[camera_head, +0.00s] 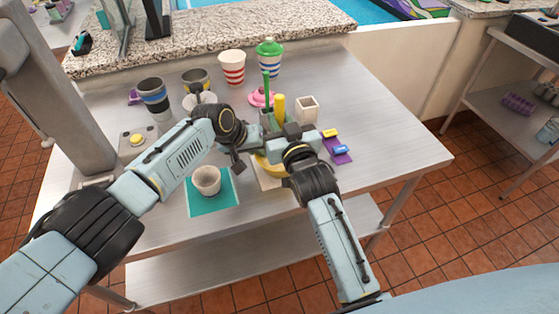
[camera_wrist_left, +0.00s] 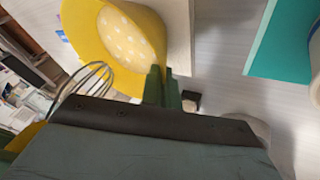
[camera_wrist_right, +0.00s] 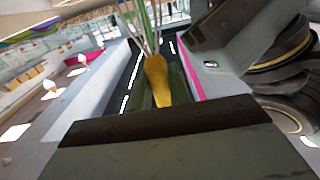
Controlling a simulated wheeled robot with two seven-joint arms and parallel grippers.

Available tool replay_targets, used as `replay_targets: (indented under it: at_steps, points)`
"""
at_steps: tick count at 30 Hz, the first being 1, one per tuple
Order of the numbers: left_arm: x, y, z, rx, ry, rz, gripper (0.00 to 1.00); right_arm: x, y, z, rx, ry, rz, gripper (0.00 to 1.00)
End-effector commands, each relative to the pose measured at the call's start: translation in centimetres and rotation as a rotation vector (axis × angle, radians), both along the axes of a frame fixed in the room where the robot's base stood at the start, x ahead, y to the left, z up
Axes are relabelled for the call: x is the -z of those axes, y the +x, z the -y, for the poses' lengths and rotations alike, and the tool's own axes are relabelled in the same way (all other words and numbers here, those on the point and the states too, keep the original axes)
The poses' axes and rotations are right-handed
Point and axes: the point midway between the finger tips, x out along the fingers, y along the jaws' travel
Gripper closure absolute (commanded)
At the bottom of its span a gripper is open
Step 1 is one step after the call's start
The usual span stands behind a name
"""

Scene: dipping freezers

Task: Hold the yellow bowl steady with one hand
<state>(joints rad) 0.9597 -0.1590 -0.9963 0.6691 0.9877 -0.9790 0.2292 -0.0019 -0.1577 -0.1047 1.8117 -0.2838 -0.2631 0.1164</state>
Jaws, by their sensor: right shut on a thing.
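The yellow bowl (camera_head: 268,170) sits on a pale board, largely hidden by my arms in the head view. The left wrist view shows its dotted inside (camera_wrist_left: 130,38). My left gripper (camera_wrist_left: 163,85) has its green fingers right at the bowl's rim; whether they pinch it I cannot tell. My right gripper (camera_wrist_right: 160,88) is shut on the yellow handle of a whisk (camera_wrist_right: 158,80). The whisk's wires (camera_wrist_left: 85,82) show beside and over the bowl's edge in the left wrist view.
A white cup (camera_head: 207,180) stands on a teal mat (camera_head: 213,208) to the left. Striped cups (camera_head: 232,67), a dark tumbler (camera_head: 154,98) and a small white container (camera_head: 307,109) stand behind. The metal table's right side (camera_head: 390,150) is clear.

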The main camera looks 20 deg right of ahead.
Motion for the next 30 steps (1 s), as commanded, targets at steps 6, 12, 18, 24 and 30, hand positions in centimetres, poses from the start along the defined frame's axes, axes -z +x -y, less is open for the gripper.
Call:
replay_targets:
  at_steps: [6,12,18,24,30]
  points:
    - [0.0,0.0,-0.1,0.000,0.001,0.000,1.00,-0.6,0.0,0.0,-0.001,0.000,0.000,1.00]
    - [0.0,0.0,-0.1,0.000,0.001,0.000,1.00,-0.6,0.0,0.0,-0.001,0.001,0.000,1.00]
    - [0.0,0.0,-0.1,0.000,0.001,0.000,1.00,-0.8,0.0,0.0,-0.001,0.001,0.001,1.00]
    - [0.0,0.0,-0.1,0.000,0.001,0.000,1.00,-2.6,0.0,0.0,-0.001,0.002,0.004,1.00]
    - [0.0,0.0,-0.1,0.000,0.001,0.000,1.00,-3.6,0.0,0.0,-0.001,0.001,0.001,1.00]
